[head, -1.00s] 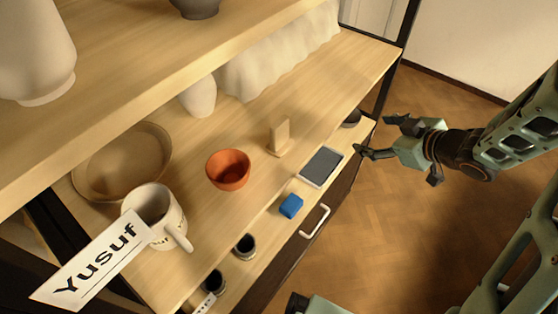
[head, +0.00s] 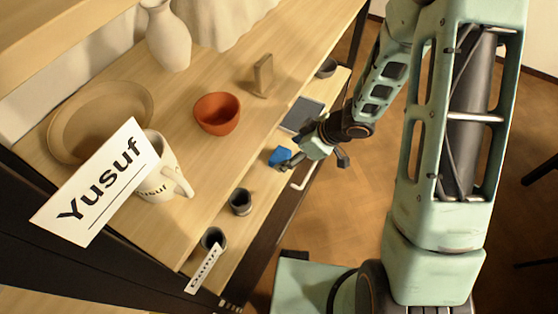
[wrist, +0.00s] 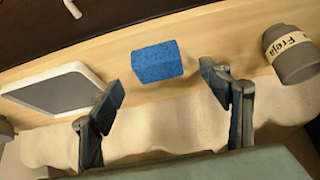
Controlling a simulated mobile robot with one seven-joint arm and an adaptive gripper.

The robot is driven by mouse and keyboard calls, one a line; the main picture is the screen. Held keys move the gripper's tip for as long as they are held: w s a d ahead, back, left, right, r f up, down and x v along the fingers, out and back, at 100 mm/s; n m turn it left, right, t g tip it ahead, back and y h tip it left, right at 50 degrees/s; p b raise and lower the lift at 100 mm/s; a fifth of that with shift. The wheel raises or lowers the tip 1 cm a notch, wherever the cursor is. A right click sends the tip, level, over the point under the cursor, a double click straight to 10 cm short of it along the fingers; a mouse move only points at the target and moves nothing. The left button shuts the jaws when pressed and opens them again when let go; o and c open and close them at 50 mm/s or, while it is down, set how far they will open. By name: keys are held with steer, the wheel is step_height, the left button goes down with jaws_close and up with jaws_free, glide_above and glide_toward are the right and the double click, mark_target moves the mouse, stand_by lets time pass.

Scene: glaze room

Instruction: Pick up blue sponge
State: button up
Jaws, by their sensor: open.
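The blue sponge (head: 279,156) is a small block lying on the lower wooden ledge at the front of the shelf. In the wrist view the sponge (wrist: 157,63) lies beyond my fingertips, near the middle of the gap between them. My gripper (head: 300,152) is at the ledge right beside the sponge and partly overlaps it in the head view. In the wrist view my gripper (wrist: 168,80) has its two fingers wide apart with nothing between them. I cannot tell from the head view whether a finger touches the sponge.
A tablet (head: 302,114) lies beside the sponge; it shows at left in the wrist view (wrist: 55,88). A dark cup labelled Freja (wrist: 291,53) stands at right. An orange bowl (head: 217,113), a wooden stand (head: 263,75) and a mug (head: 162,178) stand on the board above. A drawer handle (head: 304,174) juts below.

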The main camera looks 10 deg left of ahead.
mark_target(280, 155)
steer(key=b+x, duration=0.3)
steer(key=x, duration=0.2)
steer(key=shift+w+a+f, duration=0.1)
steer(key=shift+w+a, duration=0.1)
steer(key=shift+a, duration=0.05)
steer(key=shift+c, duration=0.6)
steer(key=c, duration=0.9)
